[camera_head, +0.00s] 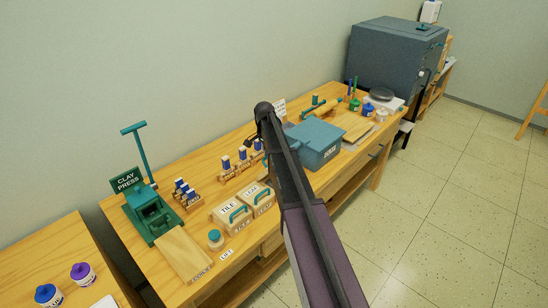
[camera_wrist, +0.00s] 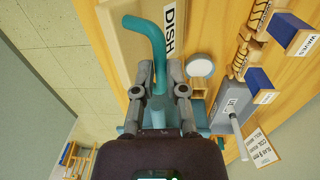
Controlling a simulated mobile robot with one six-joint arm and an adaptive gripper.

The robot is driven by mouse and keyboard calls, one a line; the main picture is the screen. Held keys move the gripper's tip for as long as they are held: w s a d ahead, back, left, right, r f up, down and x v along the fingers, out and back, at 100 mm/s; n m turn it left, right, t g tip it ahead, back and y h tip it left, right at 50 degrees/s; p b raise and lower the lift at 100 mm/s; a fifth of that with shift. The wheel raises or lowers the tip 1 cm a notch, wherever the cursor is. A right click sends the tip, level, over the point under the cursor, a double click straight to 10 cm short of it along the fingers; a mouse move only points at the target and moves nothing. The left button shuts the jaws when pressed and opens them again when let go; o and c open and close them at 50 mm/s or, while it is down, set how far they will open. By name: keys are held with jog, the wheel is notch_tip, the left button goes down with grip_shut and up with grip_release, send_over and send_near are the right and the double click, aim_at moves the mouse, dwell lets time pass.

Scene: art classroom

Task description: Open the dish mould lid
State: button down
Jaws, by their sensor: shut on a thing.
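In the wrist view, the dish mould lid (camera_wrist: 198,40) is a pale wooden panel marked DISH, with a curved teal handle (camera_wrist: 152,38). My gripper (camera_wrist: 159,76) is shut on this handle, one finger on each side of it. I cannot tell how far the lid is tilted. In the head view, my arm covers the gripper and the dish mould.
In the head view, the TILE mould (camera_head: 232,214) and LEAF mould (camera_head: 258,196) stand left of my arm. A blue-grey box (camera_head: 318,146) stands close to its right. The green clay press (camera_head: 150,212) is farther left. Open floor (camera_head: 450,210) lies right of the workbench.

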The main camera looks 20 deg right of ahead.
jog(key=w+a+f+b, duration=0.3)
jog(key=w+a, duration=0.1)
jog(key=w, duration=0.4)
jog(key=shift+w+a+f, duration=0.15)
jog(key=shift+w+f, duration=0.15)
jog(key=shift+w, duration=0.1)
jog(key=shift+a, duration=0.1)
jog(key=c, duration=1)
grip_release()
jog(key=shift+w, duration=0.1)
jog(key=shift+c, duration=0.2)
jog(key=o, duration=0.3)
jog(key=shift+w+f, duration=0.15)
jog(key=shift+f, duration=0.05)
jog(key=shift+o, duration=0.3)
jog(key=shift+w+f, duration=0.1)
jog(key=shift+f, duration=0.05)
jog(key=shift+s, duration=0.2)
